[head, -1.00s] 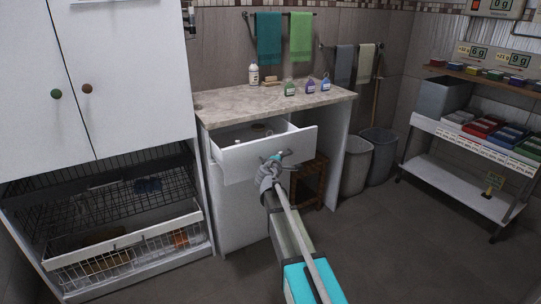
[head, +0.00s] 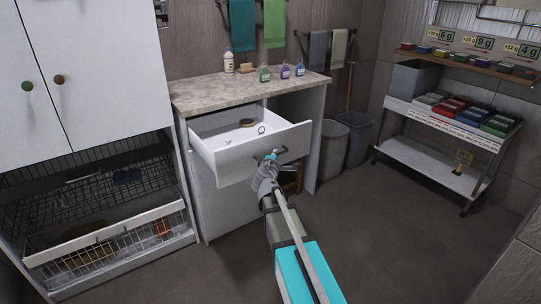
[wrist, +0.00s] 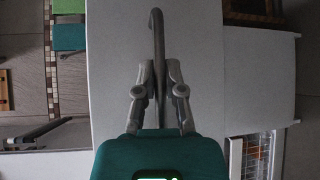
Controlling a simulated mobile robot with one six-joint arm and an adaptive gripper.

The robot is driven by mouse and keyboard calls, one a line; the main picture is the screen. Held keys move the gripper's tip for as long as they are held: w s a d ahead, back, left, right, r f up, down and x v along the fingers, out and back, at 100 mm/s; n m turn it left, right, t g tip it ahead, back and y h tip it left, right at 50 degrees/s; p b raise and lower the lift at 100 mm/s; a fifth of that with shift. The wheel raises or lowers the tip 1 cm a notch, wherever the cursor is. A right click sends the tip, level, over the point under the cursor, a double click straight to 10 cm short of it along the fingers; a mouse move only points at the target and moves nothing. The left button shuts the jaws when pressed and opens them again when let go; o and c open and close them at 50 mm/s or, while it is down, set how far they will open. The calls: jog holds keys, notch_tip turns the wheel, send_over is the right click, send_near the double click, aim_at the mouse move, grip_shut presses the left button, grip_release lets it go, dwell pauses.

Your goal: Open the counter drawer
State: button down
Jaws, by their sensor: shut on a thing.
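The white counter drawer (head: 237,164) stands well out from the counter, and its inside shows from above. My gripper (head: 276,157) is at the drawer front in the head view. In the wrist view its two fingers (wrist: 159,75) are closed around the grey bar handle (wrist: 157,22) on the pale drawer front (wrist: 205,60). In the head view my gripper hides part of the handle. A small brownish item (head: 246,122) and a small ring-like item (head: 262,129) lie in the drawer.
The stone-topped counter (head: 210,91) holds several bottles. A white cabinet with wire baskets (head: 100,245) stands close on the left. Grey bins (head: 331,148) stand to the right of the counter, and a shelf cart (head: 425,168) is farther right. The floor (head: 390,240) in front is clear.

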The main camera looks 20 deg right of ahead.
jog(key=shift+d, duration=0.2)
jog(key=c, duration=0.8)
grip_release()
jog(key=shift+o, duration=0.4)
jog(key=shift+a, duration=0.1)
